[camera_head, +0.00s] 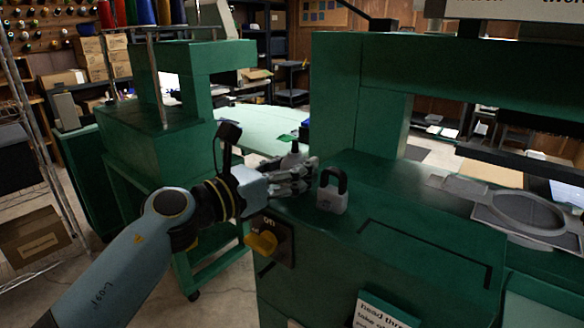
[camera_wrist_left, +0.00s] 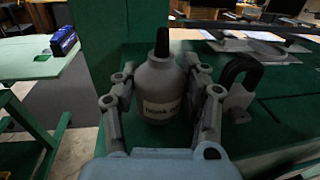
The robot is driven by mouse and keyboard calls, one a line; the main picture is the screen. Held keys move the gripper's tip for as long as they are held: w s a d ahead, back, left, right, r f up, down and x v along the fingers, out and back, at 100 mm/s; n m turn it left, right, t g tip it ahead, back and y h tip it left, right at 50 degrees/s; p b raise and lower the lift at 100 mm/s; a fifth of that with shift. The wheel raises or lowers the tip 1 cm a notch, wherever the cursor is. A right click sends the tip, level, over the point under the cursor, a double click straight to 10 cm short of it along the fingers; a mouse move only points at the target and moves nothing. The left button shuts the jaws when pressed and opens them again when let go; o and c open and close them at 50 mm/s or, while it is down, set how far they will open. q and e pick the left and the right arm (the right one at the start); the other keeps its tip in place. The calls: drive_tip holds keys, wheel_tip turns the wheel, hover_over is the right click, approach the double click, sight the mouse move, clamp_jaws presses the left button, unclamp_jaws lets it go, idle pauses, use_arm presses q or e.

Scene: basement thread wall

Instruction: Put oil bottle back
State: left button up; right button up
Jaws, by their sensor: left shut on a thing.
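The oil bottle (camera_wrist_left: 158,88) is grey with a dark nozzle and a pale label. In the left wrist view it stands upright between the two fingers of my left gripper (camera_wrist_left: 162,108), which is shut on it. In the head view, my left gripper (camera_head: 292,178) is at the left edge of the green machine bed (camera_head: 400,225), and only the upper part of the bottle (camera_head: 294,155) shows behind the fingers. I cannot tell whether the bottle's base touches the bed. My right gripper is not in view.
A grey padlock (camera_head: 332,191) with a black shackle stands on the bed just right of the gripper. A yellow knob (camera_head: 262,243) sits on the machine's front below it. A green upright (camera_head: 338,95) rises behind. A metal hoop frame (camera_head: 528,212) lies farther right.

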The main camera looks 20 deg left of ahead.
use_arm(q)
drive_tip(key=o, duration=1.2)
drive_tip(key=shift+w+a+f, duration=0.1)
drive_tip(key=shift+a+f, duration=0.1)
drive_tip(key=shift+a, duration=0.05)
drive_tip(key=shift+d, duration=0.1)
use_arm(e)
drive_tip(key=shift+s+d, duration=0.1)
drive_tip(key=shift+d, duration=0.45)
use_arm(q)
drive_tip(key=shift+r, duration=0.1)
